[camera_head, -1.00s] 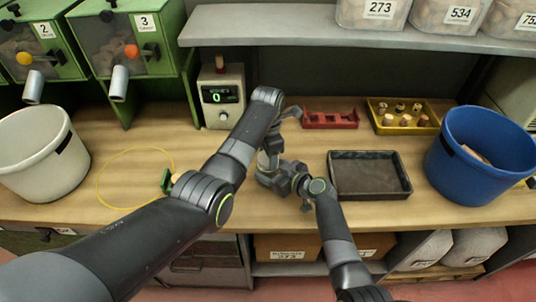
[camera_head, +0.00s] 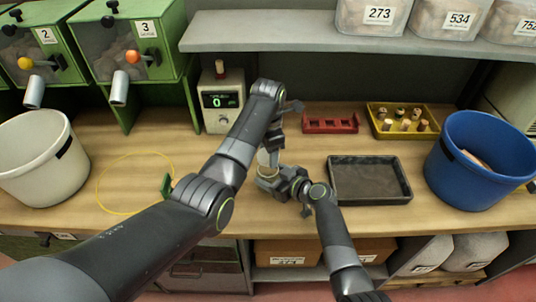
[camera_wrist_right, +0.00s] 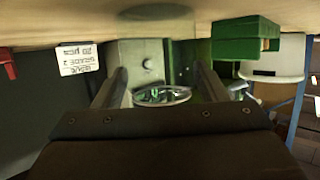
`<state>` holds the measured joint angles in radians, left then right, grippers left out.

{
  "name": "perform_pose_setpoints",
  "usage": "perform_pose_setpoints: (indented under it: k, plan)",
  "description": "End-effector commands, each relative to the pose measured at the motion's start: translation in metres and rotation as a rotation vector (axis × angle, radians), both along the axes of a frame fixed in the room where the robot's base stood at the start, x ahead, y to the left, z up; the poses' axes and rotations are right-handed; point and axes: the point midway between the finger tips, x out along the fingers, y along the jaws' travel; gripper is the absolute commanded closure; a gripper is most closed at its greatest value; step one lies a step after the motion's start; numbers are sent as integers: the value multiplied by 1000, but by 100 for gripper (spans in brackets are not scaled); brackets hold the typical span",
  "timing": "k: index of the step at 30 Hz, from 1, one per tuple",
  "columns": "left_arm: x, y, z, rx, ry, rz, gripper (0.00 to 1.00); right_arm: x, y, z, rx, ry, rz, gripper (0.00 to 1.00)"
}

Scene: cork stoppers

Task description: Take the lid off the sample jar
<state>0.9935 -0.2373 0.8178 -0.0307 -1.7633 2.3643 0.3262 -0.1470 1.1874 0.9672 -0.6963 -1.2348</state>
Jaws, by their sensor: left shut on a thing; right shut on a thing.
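The sample jar (camera_head: 266,171) is a small clear glass vessel on the bench, partly hidden by my arms. My right gripper (camera_head: 279,182) is shut on the jar from the right, low on its side. In the right wrist view the glass of the jar (camera_wrist_right: 162,96) shows between the two fingers. My left gripper (camera_head: 273,147) is directly above the jar, pointing down, and is shut on the lid. The lid itself is hidden by the gripper and cannot be made out.
A dark tray (camera_head: 369,201) lies right of my right gripper. A red rack (camera_head: 331,124) and a yellow tray of corks (camera_head: 376,132) stand behind. A counter box (camera_head: 221,122), white bucket (camera_head: 24,180) and blue bucket (camera_head: 447,178) are nearby.

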Motion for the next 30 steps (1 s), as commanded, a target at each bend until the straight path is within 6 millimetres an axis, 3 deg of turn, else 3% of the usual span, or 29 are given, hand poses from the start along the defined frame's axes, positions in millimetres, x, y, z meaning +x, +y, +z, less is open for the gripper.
perform_pose_setpoints:
  k: [6,13,14,19,30]
  plan:
    - [0,0,22,0,-1,0,71,0,0,-1,-1,1,0,97]
    - [0,0,23,0,0,0,71,0,0,-1,-1,1,0,97]
    - [0,0,23,0,0,0,71,0,0,-1,-1,1,0,30]
    - [0,0,23,0,0,0,71,0,0,0,-1,1,0,8]
    - [0,0,23,0,0,0,71,-2,-3,1,0,0,-1,8]
